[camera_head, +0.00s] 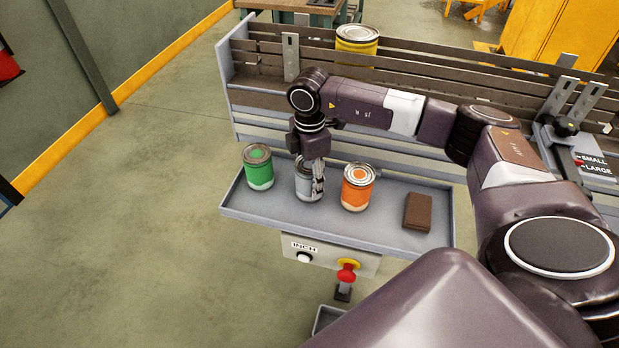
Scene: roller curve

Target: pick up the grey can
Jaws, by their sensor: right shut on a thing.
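The grey can (303,188) stands in the grey tray (285,211), between a green can (258,168) on its left and an orange can (356,187) on its right. My right gripper (311,180) points down over the grey can and is shut on it. The fingers cover part of the can's front and top. The can looks upright; I cannot tell whether its base touches the tray. My left gripper is not in view.
A brown block (417,211) lies at the tray's right end. Behind the tray runs a conveyor with rails (262,58) and a yellow can (356,40). A red button (346,272) sits below the tray front. Open floor lies left.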

